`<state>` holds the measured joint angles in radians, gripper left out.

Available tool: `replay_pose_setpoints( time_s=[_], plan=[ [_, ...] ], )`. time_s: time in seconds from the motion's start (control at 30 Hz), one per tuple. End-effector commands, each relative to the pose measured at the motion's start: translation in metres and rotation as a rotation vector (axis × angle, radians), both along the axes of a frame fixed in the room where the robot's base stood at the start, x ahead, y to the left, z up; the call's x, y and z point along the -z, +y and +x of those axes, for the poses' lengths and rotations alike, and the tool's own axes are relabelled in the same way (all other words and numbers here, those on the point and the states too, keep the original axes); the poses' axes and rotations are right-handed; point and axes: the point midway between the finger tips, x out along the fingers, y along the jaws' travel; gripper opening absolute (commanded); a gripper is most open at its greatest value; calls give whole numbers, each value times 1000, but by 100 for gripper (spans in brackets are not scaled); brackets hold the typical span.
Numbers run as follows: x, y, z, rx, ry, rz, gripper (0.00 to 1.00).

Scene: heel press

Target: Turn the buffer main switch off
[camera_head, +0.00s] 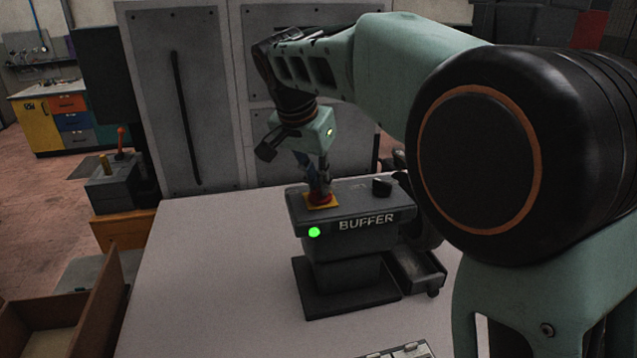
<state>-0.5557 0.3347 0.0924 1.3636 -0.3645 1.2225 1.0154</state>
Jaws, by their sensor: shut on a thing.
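The buffer (350,252) is a dark grey machine with "BUFFER" on its front, standing on the light table. A green light (314,232) glows on its front left. On its top left is a red switch (319,197) on a yellow plate (322,206). My gripper (319,188) points down from above, its fingers shut on the red switch and partly hiding it. A black knob (382,186) sits on the top right of the buffer.
The light table (210,270) is clear to the left of the buffer. A metal tray (420,270) juts from the buffer's right side. A grey cabinet (185,100) stands behind. A wooden box (75,315) is at the lower left. My arm fills the right side.

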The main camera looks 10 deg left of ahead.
Motion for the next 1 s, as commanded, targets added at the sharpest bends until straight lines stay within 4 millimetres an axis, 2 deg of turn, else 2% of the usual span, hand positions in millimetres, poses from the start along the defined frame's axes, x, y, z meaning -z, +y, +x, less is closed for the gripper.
replay_pose_setpoints(
  time_s=[0.7, 1.0],
  plan=[
    [-1, -4, 0, -534, -1, 2, 0],
    [-1, -4, 0, -687, -1, 1, 0]
  ],
)
